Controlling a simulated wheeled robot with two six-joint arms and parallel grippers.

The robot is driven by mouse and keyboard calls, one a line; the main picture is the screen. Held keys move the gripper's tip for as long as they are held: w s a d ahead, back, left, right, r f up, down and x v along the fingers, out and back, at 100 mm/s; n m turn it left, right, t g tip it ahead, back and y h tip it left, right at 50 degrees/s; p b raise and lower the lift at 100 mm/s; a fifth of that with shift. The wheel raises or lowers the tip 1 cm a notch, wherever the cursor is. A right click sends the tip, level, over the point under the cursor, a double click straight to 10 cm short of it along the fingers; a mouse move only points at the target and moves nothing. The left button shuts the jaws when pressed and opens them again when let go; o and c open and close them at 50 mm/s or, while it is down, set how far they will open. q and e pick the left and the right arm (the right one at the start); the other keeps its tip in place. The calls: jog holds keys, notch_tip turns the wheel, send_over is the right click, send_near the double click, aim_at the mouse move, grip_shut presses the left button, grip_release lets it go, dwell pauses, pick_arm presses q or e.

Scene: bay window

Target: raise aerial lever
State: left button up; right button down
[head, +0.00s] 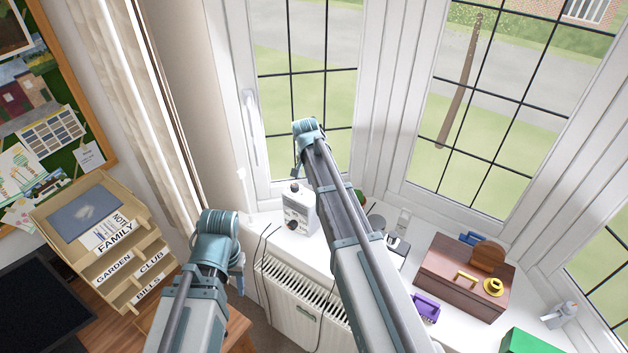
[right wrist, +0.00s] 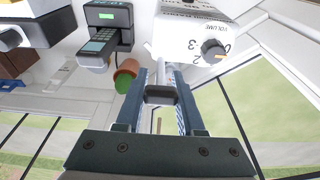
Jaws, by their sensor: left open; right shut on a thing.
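The white radio (head: 298,212) with dark knobs stands on the windowsill below the left window. Its volume knob (right wrist: 212,50) and printed numbers show in the right wrist view. The aerial lever (right wrist: 161,95) has a dark grip between the fingers of my right gripper (right wrist: 166,100), which is shut on it. In the head view my right arm reaches over the sill to the radio's right edge; its jaws and the lever cannot be made out there. My left gripper (head: 239,279) is open and empty at lower left, in front of the radiator and apart from the radio.
A brown wooden box (head: 465,277), a purple item (head: 426,308) and a green box (head: 530,342) are right on the sill. A letter rack (head: 105,240) stands left; a radiator (head: 290,300) is below.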

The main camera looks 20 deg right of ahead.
jog(key=shift+d, duration=0.1)
dwell(0.5)
jog(key=c, duration=0.5)
grip_release()
jog(key=shift+w, duration=0.1)
jog(key=shift+r, duration=0.15)
jog(key=r+p, duration=0.4)
jog(key=p, duration=0.1)
jog(key=s+a+r+p, duration=0.1)
jog(key=r+p, duration=0.1)
jog(key=r, duration=0.1)
jog(key=shift+r, duration=0.1)
